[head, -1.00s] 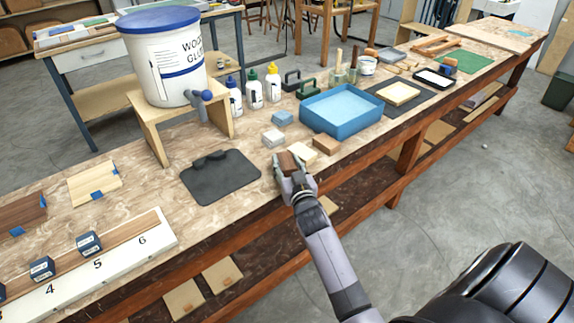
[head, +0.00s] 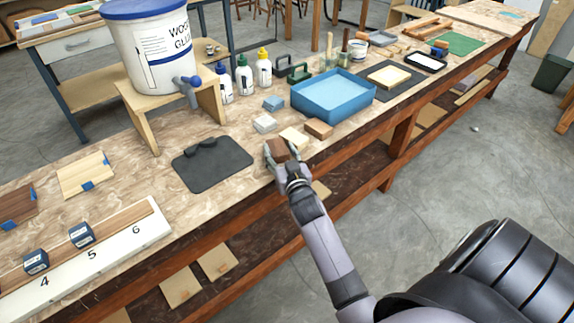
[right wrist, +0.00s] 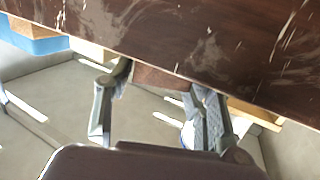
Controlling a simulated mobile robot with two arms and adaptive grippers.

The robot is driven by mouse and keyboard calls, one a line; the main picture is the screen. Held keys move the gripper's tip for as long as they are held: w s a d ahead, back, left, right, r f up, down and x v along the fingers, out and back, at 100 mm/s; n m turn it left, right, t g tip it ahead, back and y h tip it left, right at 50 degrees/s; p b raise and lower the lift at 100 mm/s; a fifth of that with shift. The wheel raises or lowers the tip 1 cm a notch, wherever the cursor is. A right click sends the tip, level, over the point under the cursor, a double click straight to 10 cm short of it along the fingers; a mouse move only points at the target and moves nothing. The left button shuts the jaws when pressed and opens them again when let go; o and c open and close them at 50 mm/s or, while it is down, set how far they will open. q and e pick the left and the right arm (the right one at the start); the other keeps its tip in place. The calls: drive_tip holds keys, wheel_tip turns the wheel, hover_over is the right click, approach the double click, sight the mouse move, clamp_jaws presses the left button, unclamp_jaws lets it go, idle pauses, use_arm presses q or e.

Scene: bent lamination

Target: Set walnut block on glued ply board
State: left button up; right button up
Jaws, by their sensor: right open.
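The walnut block (head: 277,151), small and dark brown, is at the front edge of the workbench, right of the black mat. My right gripper (head: 284,162) is at the block, fingers open on either side of it; I cannot tell whether they touch it. In the right wrist view a brown face of the block (right wrist: 160,79) shows between the spread fingers (right wrist: 155,95). A pale ply board (head: 389,76) lies on a dark mat beyond the blue tray; I cannot make out glue on it. My left gripper is out of view.
Pale blocks (head: 293,137) and a tan block (head: 318,129) sit close beside the walnut block. The blue tray (head: 333,112) stands between there and the ply board. Glue bottles (head: 243,76) and a glue bucket (head: 152,45) stand behind.

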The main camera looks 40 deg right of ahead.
drive_tip(key=f+v, duration=0.1)
drive_tip(key=v, duration=1)
drive_tip(key=s+a+f+n+g+y, duration=0.15)
drive_tip(key=a+f, duration=0.25)
drive_tip(key=f, duration=0.7)
drive_tip(key=s+a+f+n+g+y, duration=0.1)
drive_tip(key=s+a+f+g+y, duration=0.2)
drive_tip(key=f, duration=0.9)
drive_tip(key=s+a+f+n+g, duration=0.1)
drive_tip(key=s+a+f+g, duration=0.1)
drive_tip(key=s+f, duration=0.8)
drive_tip(key=s+a+f+n+g+y, duration=0.1)
drive_tip(key=s+a+f+g, duration=0.2)
drive_tip(key=s+f, duration=0.8)
wheel_tip(320, 180, down, 2)
drive_tip(key=shift+a+g, duration=0.15)
drive_tip(key=shift+g, duration=1)
drive_tip(key=shift+o, duration=0.3)
drive_tip(key=s+d+f+g, duration=0.1)
drive_tip(key=s+f+g, duration=0.1)
drive_tip(key=s, duration=0.5)
drive_tip(key=s+d+f+n+g, duration=0.1)
drive_tip(key=s+f, duration=0.2)
drive_tip(key=s, duration=0.5)
drive_tip(key=shift+s+f+g, duration=0.2)
drive_tip(key=shift+s+g, duration=0.15)
drive_tip(key=shift+g, duration=0.05)
